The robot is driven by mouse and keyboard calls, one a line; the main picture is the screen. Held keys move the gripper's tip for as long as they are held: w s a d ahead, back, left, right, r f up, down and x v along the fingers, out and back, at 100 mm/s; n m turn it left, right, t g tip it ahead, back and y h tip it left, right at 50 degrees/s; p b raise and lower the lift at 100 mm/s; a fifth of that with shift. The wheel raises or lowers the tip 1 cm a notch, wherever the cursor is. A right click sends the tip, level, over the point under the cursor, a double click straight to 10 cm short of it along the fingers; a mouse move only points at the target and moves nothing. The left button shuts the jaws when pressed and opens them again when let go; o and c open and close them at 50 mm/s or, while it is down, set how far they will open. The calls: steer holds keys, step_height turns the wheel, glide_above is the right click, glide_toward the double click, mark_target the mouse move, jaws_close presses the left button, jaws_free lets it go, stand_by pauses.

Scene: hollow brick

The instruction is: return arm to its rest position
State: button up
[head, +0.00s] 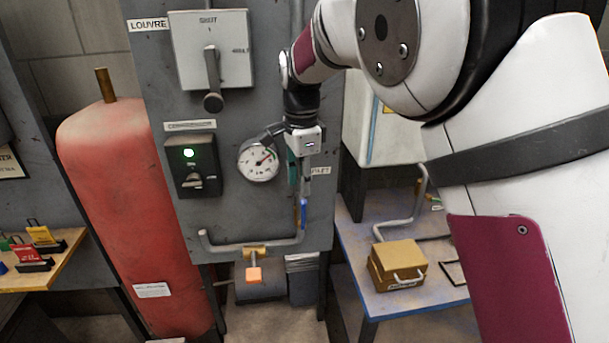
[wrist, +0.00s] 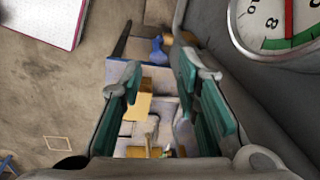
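My gripper (head: 298,172) hangs pointing down in front of the grey panel, just right of the round gauge (head: 259,160). In the wrist view its two teal-padded fingers stand wide apart, and my gripper (wrist: 165,80) is open with nothing held between the pads. My arm is bent and reaches from the right side of the head view over to the panel. A blue valve handle (head: 303,212) is below the fingers, and it also shows beyond the fingertips in the wrist view (wrist: 157,50). I cannot tell the exact gap between fingers and handle.
The panel carries a large switch box (head: 212,52) and a control box with a lit green lamp (head: 191,165). A pipe with an orange-ended handle (head: 253,274) runs low. A red tank (head: 125,200) stands left. A blue-edged table (head: 400,297) with a yellow box (head: 397,265) stands right.

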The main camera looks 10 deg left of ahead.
steer(key=s+d+r+n+t+y, duration=0.1)
steer(key=s+d+r+n, duration=0.2)
steer(key=s+d+r, duration=0.45)
steer(key=s+d+r+n+t, duration=0.1)
steer(key=s+d+r+n, duration=0.3)
steer(key=d, duration=0.7)
steer(key=s+d+f+n+t, duration=0.1)
steer(key=s+d, duration=0.3)
steer(key=s, duration=0.5)
steer(key=s+d+f+n+t+h, duration=0.1)
steer(key=s+d+n, duration=0.3)
steer(key=s, duration=0.6)
steer(key=shift+d+f, duration=0.2)
steer(key=shift+d, duration=0.15)
